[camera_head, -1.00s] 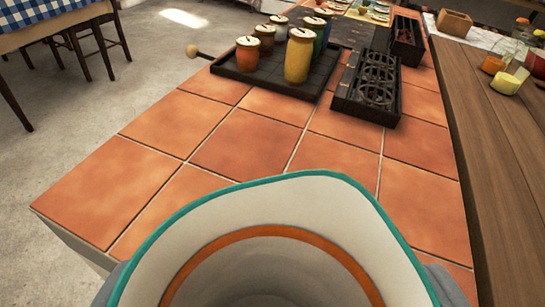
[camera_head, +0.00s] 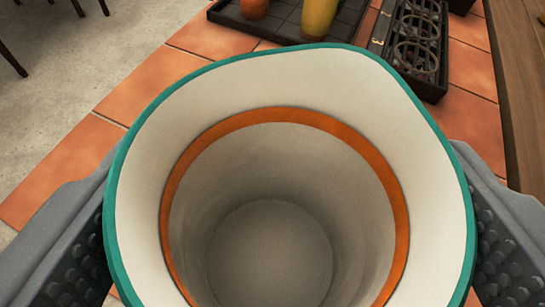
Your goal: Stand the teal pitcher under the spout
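The teal pitcher (camera_head: 285,85) fills the middle of the view, seen from above into its open mouth. It has a teal rim, a cream inside and an orange band, and it looks empty. My gripper (camera_head: 288,225) has one dark padded finger on each side of the pitcher, and it is shut on it. The pitcher hides the counter under it, so I cannot tell its height above the tiles. No spout over a standing place shows in view.
The orange tiled counter (camera_head: 70,170) lies around the pitcher. Ahead is a dark tray (camera_head: 345,28) with an orange jar (camera_head: 254,8) and a yellow jar (camera_head: 319,18). Right of it is a dark rack with rings (camera_head: 425,45). A wooden surface (camera_head: 522,80) borders the right. Grey floor (camera_head: 90,60) shows left.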

